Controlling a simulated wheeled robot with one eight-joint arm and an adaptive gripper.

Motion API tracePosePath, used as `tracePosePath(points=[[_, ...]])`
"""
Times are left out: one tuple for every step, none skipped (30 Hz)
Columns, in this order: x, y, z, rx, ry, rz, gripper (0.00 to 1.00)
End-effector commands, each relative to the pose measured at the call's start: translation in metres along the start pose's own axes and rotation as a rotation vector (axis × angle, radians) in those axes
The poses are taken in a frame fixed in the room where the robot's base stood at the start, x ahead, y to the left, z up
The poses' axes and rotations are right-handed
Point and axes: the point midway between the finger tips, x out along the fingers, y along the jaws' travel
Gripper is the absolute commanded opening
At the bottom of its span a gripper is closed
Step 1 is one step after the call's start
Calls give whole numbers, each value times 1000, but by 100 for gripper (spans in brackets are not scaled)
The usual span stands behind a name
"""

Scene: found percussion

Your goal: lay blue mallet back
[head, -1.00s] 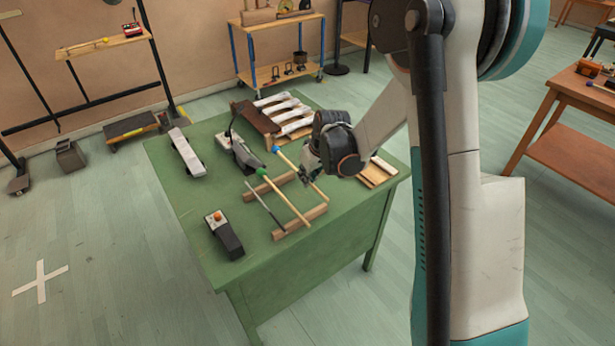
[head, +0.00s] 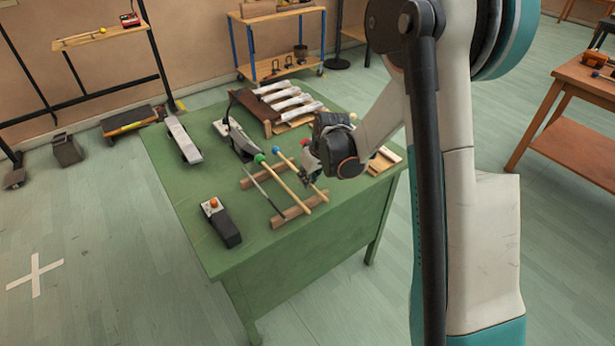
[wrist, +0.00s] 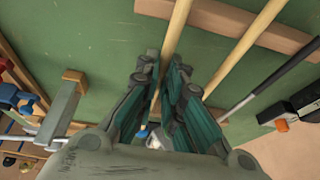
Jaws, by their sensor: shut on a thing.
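The blue mallet, with its blue head (head: 276,150) and pale wooden handle, is in my gripper (head: 316,176). The wrist view shows my gripper (wrist: 163,68) shut around its handle (wrist: 176,30). The handle crosses over the front wooden bar (head: 293,218) of the mallet rest; I cannot tell whether it touches. The green mallet (head: 287,188) lies across the rest, left of and roughly parallel to the blue one. Its handle (wrist: 248,40) is on the right in the wrist view.
A dark metal rod (head: 266,193) lies left of the green mallet. A pedal with an orange button (head: 222,222) is at front left. The green table's (head: 255,260) front edge is clear.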

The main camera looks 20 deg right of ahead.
Motion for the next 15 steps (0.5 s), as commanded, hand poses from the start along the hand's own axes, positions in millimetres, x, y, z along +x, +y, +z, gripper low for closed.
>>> tracePosePath(points=[[0,0,0,0,0,0,0],[0,0,0,0,0,0,0],[-1,0,0,0,0,0,0],[-1,0,0,0,0,0,0],[-1,0,0,0,0,0,0],[0,0,0,0,0,0,0],[0,0,0,0,0,0,0],[0,0,0,0,0,0,0],[0,0,0,0,0,0,0],[1,0,0,0,0,0,0],[1,0,0,0,0,0,0],[2,0,1,0,0,0,0],[2,0,1,0,0,0,0],[3,0,1,0,0,0,0],[4,0,1,0,0,0,0]])
